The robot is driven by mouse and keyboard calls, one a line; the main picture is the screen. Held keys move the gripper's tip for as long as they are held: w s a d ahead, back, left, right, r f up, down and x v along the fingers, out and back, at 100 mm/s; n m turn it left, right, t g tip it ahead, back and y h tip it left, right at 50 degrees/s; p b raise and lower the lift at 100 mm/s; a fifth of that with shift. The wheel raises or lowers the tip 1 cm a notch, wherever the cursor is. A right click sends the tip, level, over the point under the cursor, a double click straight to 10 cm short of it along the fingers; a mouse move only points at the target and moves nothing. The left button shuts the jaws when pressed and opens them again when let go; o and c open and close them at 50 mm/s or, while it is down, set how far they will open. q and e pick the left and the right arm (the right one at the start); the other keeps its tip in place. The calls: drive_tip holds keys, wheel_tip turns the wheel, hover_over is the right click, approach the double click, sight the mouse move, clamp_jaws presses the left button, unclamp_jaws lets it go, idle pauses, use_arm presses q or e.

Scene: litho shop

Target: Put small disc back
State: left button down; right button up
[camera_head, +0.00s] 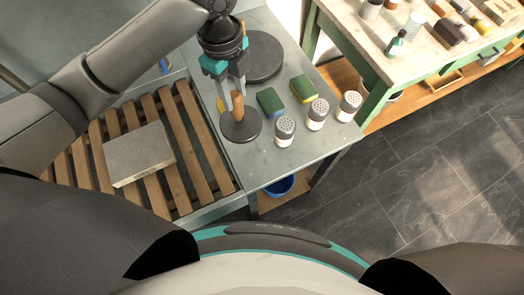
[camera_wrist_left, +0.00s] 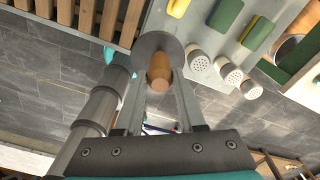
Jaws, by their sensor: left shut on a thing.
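The small disc (camera_head: 240,126) is dark and round, with an upright wooden handle (camera_head: 237,105). My left gripper (camera_head: 232,106) is shut on this handle from above. In the left wrist view the handle (camera_wrist_left: 160,70) sits between the fingers, with the grey disc (camera_wrist_left: 157,43) beyond it. In the head view the disc appears over the left part of the grey metal table (camera_head: 268,167), near the slatted rack; I cannot tell how high it is. A larger dark disc (camera_head: 264,58) lies farther back on the table, partly behind the gripper. My right gripper is not in view.
Three shakers (camera_head: 317,114) and two sponges (camera_head: 270,102) stand right of the small disc. A grey stone slab (camera_head: 139,154) lies on the slatted wooden rack (camera_head: 204,139) at left. A cluttered green-framed bench (camera_head: 384,66) is at back right. The table front is clear.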

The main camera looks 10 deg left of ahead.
use_arm(q)
drive_tip(key=shift+d+r, duration=0.1)
drive_tip(key=shift+d, duration=0.1)
drive_tip(key=shift+f, duration=0.25)
wheel_tip(320, 180, down, 19)
drive_tip(key=b, duration=0.2)
drive_tip(key=shift+f, duration=0.15)
drive_tip(key=shift+f, duration=0.15)
drive_tip(key=c, duration=0.5)
unclamp_jaws()
drive_tip(key=shift+s+f, duration=0.1)
